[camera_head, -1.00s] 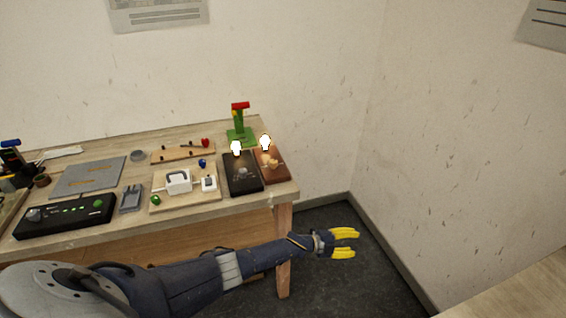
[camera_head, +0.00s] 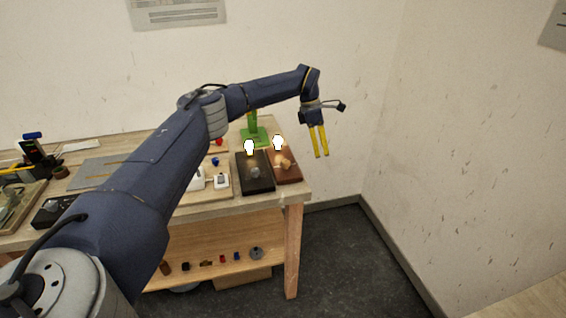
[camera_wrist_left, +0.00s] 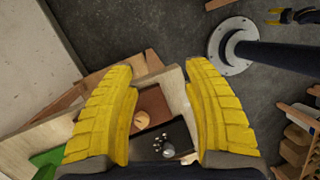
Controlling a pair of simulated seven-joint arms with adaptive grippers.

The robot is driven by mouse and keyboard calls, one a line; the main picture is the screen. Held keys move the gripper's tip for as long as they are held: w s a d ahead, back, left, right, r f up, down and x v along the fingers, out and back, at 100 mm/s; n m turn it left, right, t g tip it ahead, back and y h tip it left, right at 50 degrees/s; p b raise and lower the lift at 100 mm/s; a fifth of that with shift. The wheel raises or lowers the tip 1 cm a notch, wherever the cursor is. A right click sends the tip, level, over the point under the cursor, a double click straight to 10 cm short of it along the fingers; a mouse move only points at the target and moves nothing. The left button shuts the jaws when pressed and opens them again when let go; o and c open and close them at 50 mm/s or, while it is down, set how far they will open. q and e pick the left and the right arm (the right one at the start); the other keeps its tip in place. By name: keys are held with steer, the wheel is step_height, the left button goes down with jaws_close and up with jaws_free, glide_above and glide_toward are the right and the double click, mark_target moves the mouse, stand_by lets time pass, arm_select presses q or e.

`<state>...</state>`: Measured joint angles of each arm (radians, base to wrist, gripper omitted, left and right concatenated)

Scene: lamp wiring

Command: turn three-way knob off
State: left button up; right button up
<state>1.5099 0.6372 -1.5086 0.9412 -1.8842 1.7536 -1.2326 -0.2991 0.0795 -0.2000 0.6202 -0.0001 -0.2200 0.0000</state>
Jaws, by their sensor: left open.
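A black board (camera_head: 243,172) with a grey knob (camera_head: 254,172) sits at the right end of the workbench, beside a brown board (camera_head: 291,176) with a wooden-coloured knob (camera_head: 283,163). A lit bulb (camera_head: 249,147) stands at the back of the black board, and another lit bulb (camera_head: 278,142) at the brown one. I cannot tell which knob is three-way. My left gripper (camera_head: 321,156) is open and empty, pointing down, above and right of the boards. The left wrist view shows both boards between its fingers (camera_wrist_left: 160,72). My right gripper (camera_wrist_left: 290,16) shows small there, fingers apart.
The white device (camera_head: 221,181) lies left of the black board. A lower shelf (camera_head: 210,250) holds small parts. Free space lies right of the bench, up to the wall.

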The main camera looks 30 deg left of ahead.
arm_select(q)
steer(key=s+a+r+m+y, duration=0.1)
steer(key=s+a+r+y, duration=0.2)
steer(key=a+r, duration=0.7)
glide_toward(286, 161)
steer(key=f, duration=1)
steer(key=shift+d, duration=0.2)
steer(key=shift+c, duration=0.3)
jaws_close()
